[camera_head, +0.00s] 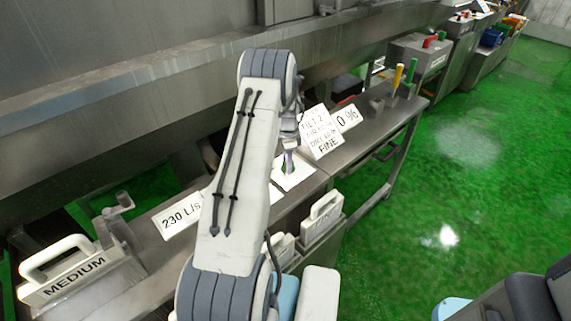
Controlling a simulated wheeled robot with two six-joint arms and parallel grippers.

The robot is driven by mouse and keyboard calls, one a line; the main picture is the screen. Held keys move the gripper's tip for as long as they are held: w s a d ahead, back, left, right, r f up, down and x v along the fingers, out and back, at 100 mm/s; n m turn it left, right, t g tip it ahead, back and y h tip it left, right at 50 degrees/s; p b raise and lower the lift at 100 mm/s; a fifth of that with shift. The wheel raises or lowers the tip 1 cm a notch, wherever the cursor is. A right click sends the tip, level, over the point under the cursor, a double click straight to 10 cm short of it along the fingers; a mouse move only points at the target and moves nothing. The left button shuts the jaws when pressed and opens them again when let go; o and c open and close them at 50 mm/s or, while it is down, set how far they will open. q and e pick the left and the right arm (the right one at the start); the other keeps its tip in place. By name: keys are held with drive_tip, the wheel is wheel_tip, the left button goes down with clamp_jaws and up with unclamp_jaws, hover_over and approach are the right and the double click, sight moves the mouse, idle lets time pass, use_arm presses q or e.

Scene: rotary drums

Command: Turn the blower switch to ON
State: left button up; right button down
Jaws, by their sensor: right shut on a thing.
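My right gripper (288,164) is at the far end of the pale arm in the middle of the head view. It points down at a white plate (297,178) on the grey bench and is shut on a small handle there. The handle is mostly hidden by the fingers and the arm. No blower or ON label is readable, so the plate's marking does not confirm that this is the blower switch. My left gripper is not in view.
Signs stand on the bench: "230 L/s" (181,213), "0 %" (346,117) and a text card (319,131) close beside my gripper. A yellow lever (397,79) and a green lever (410,73) stand farther back. A MEDIUM box (76,274) is at left. Green floor at right is open.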

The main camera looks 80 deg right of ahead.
drive_tip(key=c, duration=0.6)
unclamp_jaws()
drive_tip(key=shift+r, duration=0.15)
drive_tip(key=shift+r, duration=0.4)
wheel_tip(320, 180, up, 10)
drive_tip(key=shift+f+b, duration=0.25)
drive_tip(key=shift+b, duration=0.85)
drive_tip(key=shift+w, duration=0.1)
